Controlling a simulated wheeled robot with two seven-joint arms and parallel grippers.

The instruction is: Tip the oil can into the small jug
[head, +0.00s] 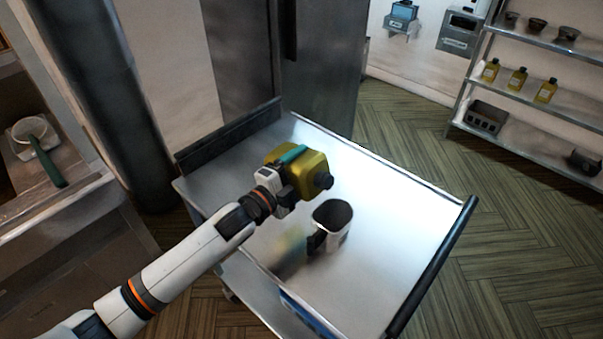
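The oil can (312,168) is yellow with a dark cap and a teal handle. It is tilted on its side above the metal cart, with its cap pointing right and slightly down. My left gripper (285,183) is at the can's handle and appears shut on it; the fingertips are partly hidden. The small jug (335,219) is metal with a dark inside and a dark handle. It stands upright on the cart, below and a little right of the can's cap. No oil stream is visible. My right gripper is not in view.
The steel cart top (385,240) is bare around the jug, with a dark rail (432,268) on its right edge. A counter with a strainer (32,132) is at left. A shelf (540,85) with bottles and bowls stands at back right.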

